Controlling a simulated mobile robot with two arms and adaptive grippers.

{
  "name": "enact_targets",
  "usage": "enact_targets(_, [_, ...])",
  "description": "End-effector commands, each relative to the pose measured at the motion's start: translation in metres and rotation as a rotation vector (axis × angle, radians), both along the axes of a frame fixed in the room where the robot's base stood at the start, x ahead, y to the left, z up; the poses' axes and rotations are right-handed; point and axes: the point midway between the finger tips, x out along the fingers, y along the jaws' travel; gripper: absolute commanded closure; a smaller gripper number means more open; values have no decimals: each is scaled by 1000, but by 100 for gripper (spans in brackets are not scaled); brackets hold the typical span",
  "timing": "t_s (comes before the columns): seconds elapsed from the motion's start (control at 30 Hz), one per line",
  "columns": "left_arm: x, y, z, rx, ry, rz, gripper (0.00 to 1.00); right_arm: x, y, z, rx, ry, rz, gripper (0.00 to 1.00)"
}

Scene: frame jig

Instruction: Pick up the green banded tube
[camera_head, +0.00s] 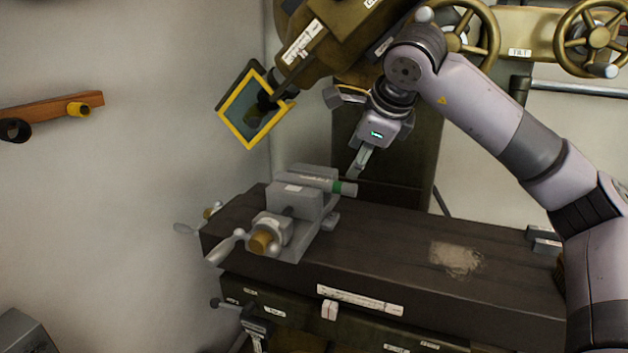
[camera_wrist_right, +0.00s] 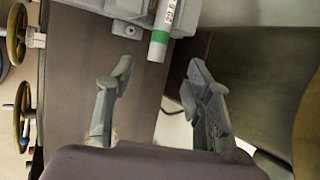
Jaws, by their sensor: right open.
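The green banded tube (camera_head: 346,188) lies on or against the far side of the grey vise (camera_head: 285,203). Its pale end and green band stick out to the right of the jaws. In the right wrist view the tube (camera_wrist_right: 160,40) shows at the top, with a printed label above its green band. My right gripper (camera_head: 342,135) is above and behind the tube's banded end, apart from it. The wrist view shows its two fingers (camera_wrist_right: 160,72) spread and empty, with the tube's end beyond the gap between the tips. My left gripper is in neither view.
The vise sits on a dark machine table (camera_head: 400,245) with a worn pale patch (camera_head: 456,259). A yellow-framed guard (camera_head: 251,107) and the brass-coloured machine head (camera_head: 335,40) hang above. Handwheels (camera_head: 592,38) are at the upper right. The table's right part is mostly clear.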

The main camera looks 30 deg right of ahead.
Motion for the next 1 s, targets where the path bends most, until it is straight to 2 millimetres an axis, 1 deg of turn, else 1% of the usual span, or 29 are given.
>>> enact_targets(0.03, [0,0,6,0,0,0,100,6,-2,-8,-1,6,-2,53])
enact_targets(0.13, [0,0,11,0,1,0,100,18,-3,-24,-1,4,0,53])
enact_targets(0.3, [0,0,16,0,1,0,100,32,-5,-42,1,1,2,53])
enact_targets(0.47, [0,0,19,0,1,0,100,37,-6,-49,1,0,2,53])
enact_targets(0.57, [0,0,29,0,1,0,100,43,-9,-58,1,3,1,53])
enact_targets(0.67, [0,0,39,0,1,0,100,51,-11,-71,1,4,0,53])
enact_targets(0.7, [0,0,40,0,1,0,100,55,-12,-77,1,3,0,53])
enact_targets(0.8, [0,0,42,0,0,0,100,61,-12,-86,1,1,1,53])
enact_targets(1.0, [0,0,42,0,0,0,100,64,-13,-91,2,-2,2,53])
